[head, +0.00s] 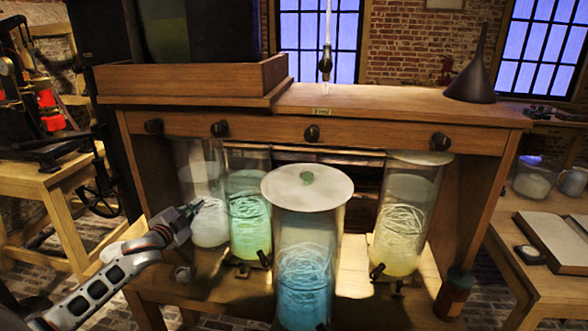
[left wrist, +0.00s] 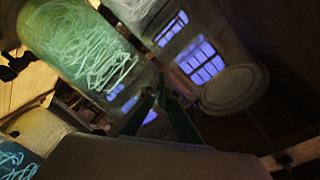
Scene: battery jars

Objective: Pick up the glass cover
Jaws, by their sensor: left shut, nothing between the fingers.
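A pale round cover (head: 300,186) with a small green knob lies on top of the front jar of blue liquid (head: 305,285) in the head view. Another pale cover (head: 420,158) sits on the right jar of yellow liquid (head: 400,225). My left gripper (head: 196,207) is shut and empty, left of the green jar (head: 250,215) and in front of the clear jar (head: 208,210). In the left wrist view its fingers (left wrist: 165,103) show dark, with the green jar (left wrist: 80,45) at upper left. A pale round disc (left wrist: 232,87) shows right of the fingers; I cannot tell what it is. My right gripper is out of view.
The jars stand on a low wooden shelf under a bench top (head: 380,104) with several dark knobs. A dark funnel (head: 476,75) stands on top. A small brown bottle (head: 454,293) stands at the shelf's right end. A side table (head: 535,285) is at right.

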